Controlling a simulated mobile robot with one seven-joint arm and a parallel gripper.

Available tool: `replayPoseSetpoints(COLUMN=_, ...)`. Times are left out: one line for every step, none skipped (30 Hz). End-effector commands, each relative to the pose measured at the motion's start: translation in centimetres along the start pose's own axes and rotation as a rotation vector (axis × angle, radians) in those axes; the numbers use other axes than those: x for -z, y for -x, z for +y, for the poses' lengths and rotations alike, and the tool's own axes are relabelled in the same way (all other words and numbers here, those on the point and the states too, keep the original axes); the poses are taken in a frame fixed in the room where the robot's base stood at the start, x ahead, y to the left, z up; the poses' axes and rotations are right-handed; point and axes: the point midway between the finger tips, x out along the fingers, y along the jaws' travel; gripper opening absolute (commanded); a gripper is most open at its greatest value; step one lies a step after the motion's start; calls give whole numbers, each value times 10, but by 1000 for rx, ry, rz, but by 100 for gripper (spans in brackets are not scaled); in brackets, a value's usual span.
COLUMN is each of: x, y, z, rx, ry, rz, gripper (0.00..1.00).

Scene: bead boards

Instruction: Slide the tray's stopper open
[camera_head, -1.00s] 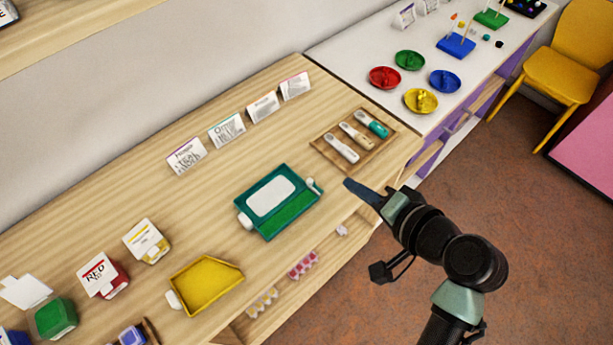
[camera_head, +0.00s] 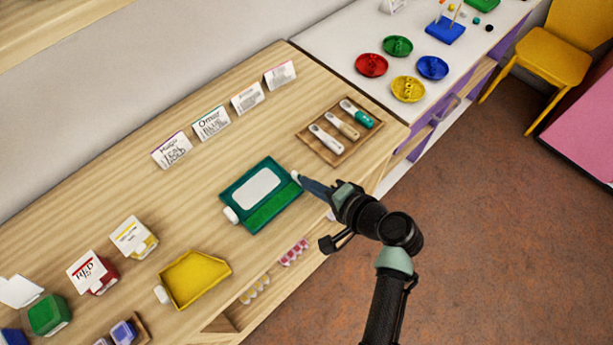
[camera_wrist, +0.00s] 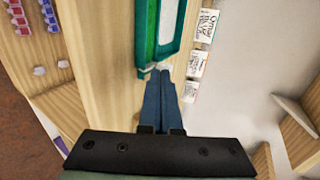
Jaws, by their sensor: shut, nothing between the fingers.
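A teal-green tray (camera_head: 283,215) with a white panel (camera_head: 257,189) lies on the wooden counter. A small white stopper (camera_head: 295,175) sits at its right end, and a white knob (camera_head: 231,215) shows at its lower left corner. My gripper (camera_head: 302,180) is shut and empty, its blue fingertips at the white stopper. In the wrist view the tray (camera_wrist: 183,40) is straight ahead, and the white stopper (camera_wrist: 165,66) shows just beyond the fingertips (camera_wrist: 162,76). I cannot tell whether they touch; the fingers partly hide the stopper.
A wooden tray (camera_head: 304,135) of several scoops lies behind on the right. Cards (camera_head: 212,123) stand along the back. A yellow tray (camera_head: 224,273) with a white end piece and lidded boxes (camera_head: 97,279) are to the left. The counter's front edge is close below my arm.

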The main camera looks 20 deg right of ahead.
Motion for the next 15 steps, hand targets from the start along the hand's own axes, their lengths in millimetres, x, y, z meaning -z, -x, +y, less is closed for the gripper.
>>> replayPoseSetpoints(x=0, y=-4, z=-3, rx=-1, ry=0, rz=-2, gripper=0)
replayPoseSetpoints(x=0, y=-6, z=-4, rx=-1, ry=0, rz=-2, gripper=0)
replayPoseSetpoints(x=0, y=-8, z=-6, rx=0, ry=0, rz=-1, gripper=0)
replayPoseSetpoints(x=0, y=-9, z=-6, rx=0, ry=0, rz=0, gripper=0)
replayPoseSetpoints(x=0, y=-10, z=-6, rx=0, ry=0, rz=0, gripper=0)
replayPoseSetpoints(x=0, y=-11, z=-6, rx=-1, ry=0, rz=0, gripper=0)
replayPoseSetpoints(x=0, y=-11, z=-6, rx=-1, ry=0, rz=0, gripper=0)
replayPoseSetpoints(x=0, y=-11, z=-6, rx=-1, ry=0, rz=0, gripper=0)
replayPoseSetpoints(x=0, y=-11, z=-6, rx=-1, ry=0, rz=0, gripper=0)
replayPoseSetpoints(x=0, y=-11, z=-6, rx=-1, ry=0, rz=0, gripper=0)
replayPoseSetpoints(x=0, y=-11, z=-6, rx=-1, ry=0, rz=0, gripper=0)
replayPoseSetpoints(x=0, y=-11, z=-6, rx=-1, ry=0, rz=0, gripper=0)
replayPoseSetpoints(x=0, y=-11, z=-6, rx=0, ry=0, rz=0, gripper=0)
replayPoseSetpoints(x=0, y=-11, z=-6, rx=0, ry=0, rz=0, gripper=0)
replayPoseSetpoints(x=0, y=-11, z=-6, rx=0, ry=0, rz=0, gripper=0)
